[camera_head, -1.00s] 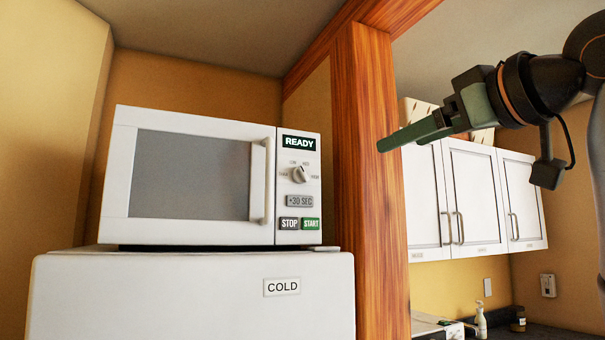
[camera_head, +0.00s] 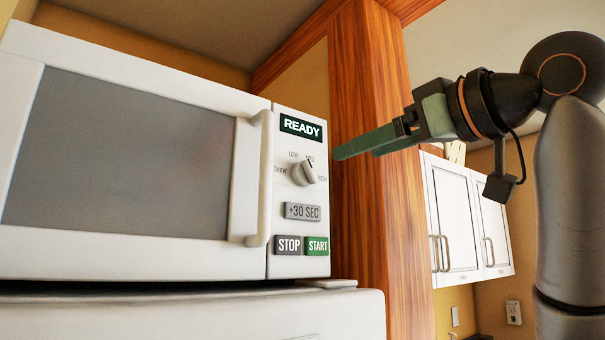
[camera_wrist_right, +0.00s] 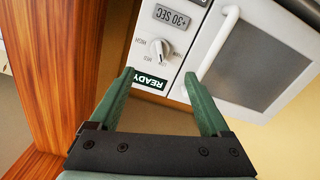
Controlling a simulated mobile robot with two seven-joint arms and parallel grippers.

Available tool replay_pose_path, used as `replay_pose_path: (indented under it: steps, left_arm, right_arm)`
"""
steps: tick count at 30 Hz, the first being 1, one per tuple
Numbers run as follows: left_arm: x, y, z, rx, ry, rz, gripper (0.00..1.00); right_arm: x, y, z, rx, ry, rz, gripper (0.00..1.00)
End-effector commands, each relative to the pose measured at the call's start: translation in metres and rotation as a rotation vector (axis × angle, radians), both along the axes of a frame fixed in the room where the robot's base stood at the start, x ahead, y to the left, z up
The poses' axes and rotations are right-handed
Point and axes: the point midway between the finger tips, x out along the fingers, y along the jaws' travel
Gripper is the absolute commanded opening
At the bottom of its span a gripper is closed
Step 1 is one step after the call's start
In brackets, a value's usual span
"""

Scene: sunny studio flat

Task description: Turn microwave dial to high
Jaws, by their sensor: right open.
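The white microwave (camera_head: 120,165) stands on a white appliance, with its door shut and its display (camera_head: 300,127) reading READY. Its round dial (camera_head: 306,172) sits below the display, among the labels THAW, LOW, MED and HIGH. My right gripper (camera_head: 345,151) is open and empty, just right of the panel at about the height between display and dial. In the right wrist view the two green fingers (camera_wrist_right: 161,100) are spread, with the dial (camera_wrist_right: 160,48) beyond them. My left gripper is out of view.
A wooden post (camera_head: 370,220) rises right beside the microwave, behind my right gripper. The door handle (camera_head: 258,180) sticks out left of the dial. The +30 SEC button (camera_head: 302,212), STOP (camera_head: 288,245) and START (camera_head: 317,246) lie below it. White cabinets (camera_head: 455,215) hang at right.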

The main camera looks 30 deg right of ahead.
Motion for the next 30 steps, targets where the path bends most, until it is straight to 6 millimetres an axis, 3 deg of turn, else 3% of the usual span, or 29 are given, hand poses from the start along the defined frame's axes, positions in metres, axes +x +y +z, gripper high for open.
replay_pose_path:
  steps: [16, 21, 30]
  left_arm:
    - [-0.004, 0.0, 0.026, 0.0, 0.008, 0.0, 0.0]
    - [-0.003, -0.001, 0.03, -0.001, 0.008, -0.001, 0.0]
    - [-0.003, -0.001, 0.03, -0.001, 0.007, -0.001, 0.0]
  right_arm:
    - [0.1, 0.007, 0.001, 0.001, 0.005, -0.001, 0.81]
    - [0.115, 0.009, 0.0, 0.001, 0.003, -0.001, 0.81]
    - [0.119, 0.009, -0.001, 0.0, 0.002, -0.001, 0.81]
